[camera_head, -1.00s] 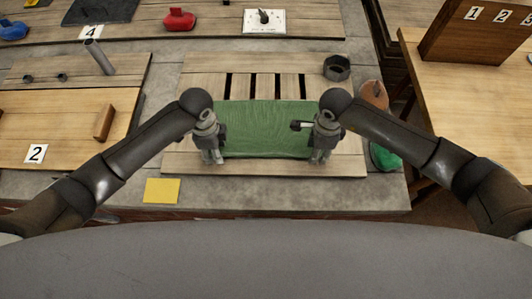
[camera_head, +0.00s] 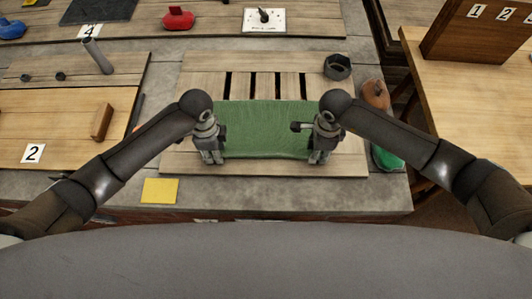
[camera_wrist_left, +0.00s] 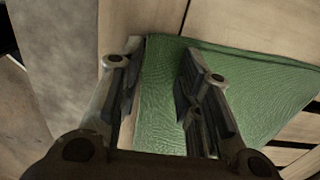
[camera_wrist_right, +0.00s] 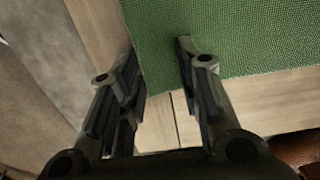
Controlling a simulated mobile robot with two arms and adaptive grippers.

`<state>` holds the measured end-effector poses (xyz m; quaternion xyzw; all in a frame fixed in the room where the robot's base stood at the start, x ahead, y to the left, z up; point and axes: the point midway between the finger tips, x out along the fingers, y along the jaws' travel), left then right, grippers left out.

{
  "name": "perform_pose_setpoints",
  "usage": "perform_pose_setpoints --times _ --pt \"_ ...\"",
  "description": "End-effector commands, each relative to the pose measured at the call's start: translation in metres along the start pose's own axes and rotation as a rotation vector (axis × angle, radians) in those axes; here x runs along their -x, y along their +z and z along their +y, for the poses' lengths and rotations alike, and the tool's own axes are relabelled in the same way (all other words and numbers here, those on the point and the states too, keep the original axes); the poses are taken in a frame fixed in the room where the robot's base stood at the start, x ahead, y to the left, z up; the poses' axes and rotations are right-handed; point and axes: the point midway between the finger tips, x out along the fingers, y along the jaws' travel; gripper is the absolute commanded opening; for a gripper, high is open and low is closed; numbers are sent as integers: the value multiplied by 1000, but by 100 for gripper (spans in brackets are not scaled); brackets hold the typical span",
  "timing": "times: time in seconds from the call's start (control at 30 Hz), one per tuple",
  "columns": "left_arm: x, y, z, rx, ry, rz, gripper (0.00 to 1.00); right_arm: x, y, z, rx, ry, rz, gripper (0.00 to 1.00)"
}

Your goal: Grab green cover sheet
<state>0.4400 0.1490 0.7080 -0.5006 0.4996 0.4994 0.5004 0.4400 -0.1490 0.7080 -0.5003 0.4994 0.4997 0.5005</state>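The green cover sheet (camera_head: 265,130) lies flat on the slatted wooden board in the middle of the head view. My left gripper (camera_head: 210,157) is at its left edge and my right gripper (camera_head: 318,157) at its right edge. In the left wrist view the left gripper (camera_wrist_left: 160,70) is open, with the sheet's edge (camera_wrist_left: 230,95) between its fingers. In the right wrist view the right gripper (camera_wrist_right: 158,65) is open, one finger over the sheet (camera_wrist_right: 230,35) and the other beyond its edge. Whether the fingertips touch the sheet I cannot tell.
The wooden board (camera_head: 340,165) has open slots behind the sheet. A dark hexagonal cup (camera_head: 337,67) stands at its back right. A yellow square (camera_head: 160,190) lies at front left. A green and brown object (camera_head: 385,157) sits on the right. A wooden block (camera_head: 102,121) lies left.

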Motion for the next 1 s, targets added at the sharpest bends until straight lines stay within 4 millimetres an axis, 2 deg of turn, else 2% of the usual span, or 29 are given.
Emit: perform_pose_setpoints --times 0.07,0.43,1.0 --pt "-1 0 1 0 3 -1 24 -1 0 1 0 2 1 24" --pt "-3 0 2 0 4 -1 1 -2 0 1 0 3 1 1" --pt "-3 0 1 0 3 -2 0 -3 -1 1 0 3 2 0"
